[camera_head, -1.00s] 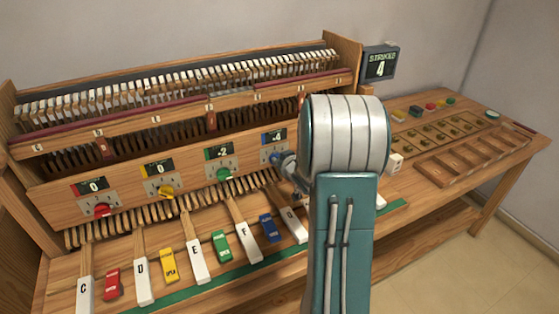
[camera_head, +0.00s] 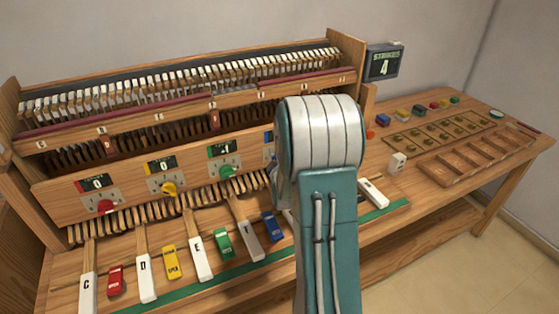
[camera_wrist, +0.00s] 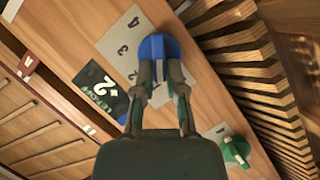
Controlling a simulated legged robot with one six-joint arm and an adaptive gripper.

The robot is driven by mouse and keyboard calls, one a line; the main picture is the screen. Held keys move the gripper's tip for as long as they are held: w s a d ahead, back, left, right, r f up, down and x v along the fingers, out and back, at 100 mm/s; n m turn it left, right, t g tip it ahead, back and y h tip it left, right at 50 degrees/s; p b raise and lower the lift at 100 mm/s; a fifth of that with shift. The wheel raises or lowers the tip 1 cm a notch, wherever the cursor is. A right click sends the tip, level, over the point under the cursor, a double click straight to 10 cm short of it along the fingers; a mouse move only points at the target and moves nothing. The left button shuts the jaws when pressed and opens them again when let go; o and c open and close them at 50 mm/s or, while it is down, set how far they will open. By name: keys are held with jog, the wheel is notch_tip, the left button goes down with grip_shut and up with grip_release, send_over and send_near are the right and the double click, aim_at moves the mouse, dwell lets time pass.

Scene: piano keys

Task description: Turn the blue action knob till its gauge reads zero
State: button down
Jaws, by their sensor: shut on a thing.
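The blue knob (camera_wrist: 158,47) sits on a grey dial plate (camera_wrist: 118,42) in the wrist view. My gripper (camera_wrist: 160,72) is shut on the knob, one dark finger on each side of its grip. The blue knob's gauge (camera_wrist: 104,89) is beside it, tilted in this view; it shows a 2 with a sign that I cannot make out surely. In the head view, my arm hides the blue knob and nearly all of its gauge; only a blue edge (camera_head: 268,147) shows.
The green knob (camera_head: 227,172), yellow knob (camera_head: 169,189) and red knob (camera_head: 105,207) line the panel to the left. Their gauges show about -1, 0 and 0. Wooden hammers lie close below the knobs.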

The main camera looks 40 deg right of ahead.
jog(key=n, duration=0.1)
jog(key=f+n+h, duration=0.1)
jog(key=shift+a+n, duration=0.2)
jog(key=shift+n, duration=0.2)
jog(key=shift+f+n+t+h, duration=0.2)
jog(key=shift+n+t+h, duration=0.45)
jog(key=shift+n, duration=0.85)
jog(key=c, duration=0.8)
grip_release()
jog(key=shift+o, duration=0.5)
jog(key=shift+r, duration=0.1)
jog(key=v, duration=1.1)
jog(key=shift+s+a, duration=0.25)
jog(key=shift+s, duration=0.05)
